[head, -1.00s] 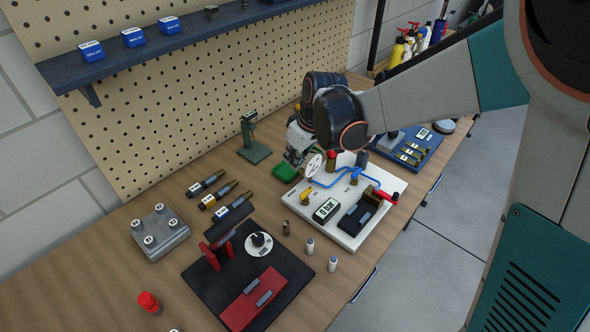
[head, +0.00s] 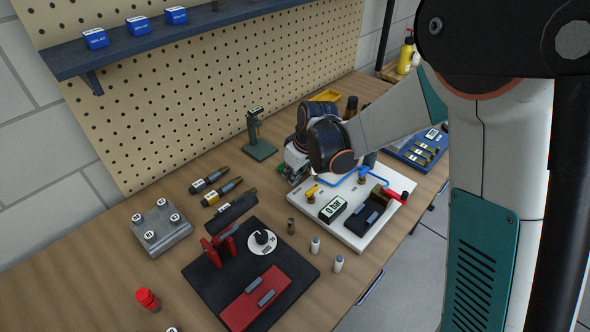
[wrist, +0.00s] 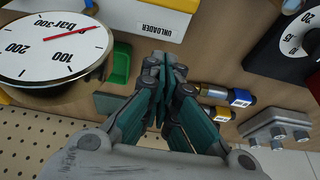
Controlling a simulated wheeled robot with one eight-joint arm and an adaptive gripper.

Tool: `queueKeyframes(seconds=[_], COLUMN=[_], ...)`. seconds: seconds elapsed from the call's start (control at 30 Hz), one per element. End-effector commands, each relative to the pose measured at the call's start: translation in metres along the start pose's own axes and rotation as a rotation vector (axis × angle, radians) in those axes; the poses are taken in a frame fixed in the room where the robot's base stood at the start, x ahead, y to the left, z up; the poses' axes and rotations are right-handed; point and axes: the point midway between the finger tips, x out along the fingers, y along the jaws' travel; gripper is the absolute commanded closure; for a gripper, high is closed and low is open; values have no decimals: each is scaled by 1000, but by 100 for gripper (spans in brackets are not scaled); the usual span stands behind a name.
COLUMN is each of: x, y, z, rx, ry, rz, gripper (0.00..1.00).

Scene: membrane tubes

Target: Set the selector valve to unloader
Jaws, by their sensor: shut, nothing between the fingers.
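My gripper (head: 292,172) is shut and empty, with its fingers together in the wrist view (wrist: 166,75). It hangs beside the back left edge of the white board (head: 345,233), apart from it. An "UNLOADER" label (wrist: 163,32) shows on the board's edge in the wrist view. The board carries blue piping (head: 347,181), a yellow lever (head: 312,190) at its left and a red handle (head: 397,195) at its right. I cannot tell which of these is the selector valve.
A digital readout (head: 333,208) and dark block lie on the board. A black plate (head: 205,279) with a red clamp and dial (head: 263,242) lies to the left. A green stand (head: 259,146), several fittings and a grey block (head: 161,228) surround it. A green tray (wrist: 120,62) is near the fingers.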

Motion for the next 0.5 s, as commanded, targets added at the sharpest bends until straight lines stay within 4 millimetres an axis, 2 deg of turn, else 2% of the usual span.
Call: queueKeyframes(seconds=[0.03, 0.2, 0.5], x=[-4, -11, -16], y=[1, 0, 0], z=[9, 28, 38], rx=[2, 1, 0], ry=[0, -1, -1], rz=[1, 1, 1], gripper=[100, 100, 100])
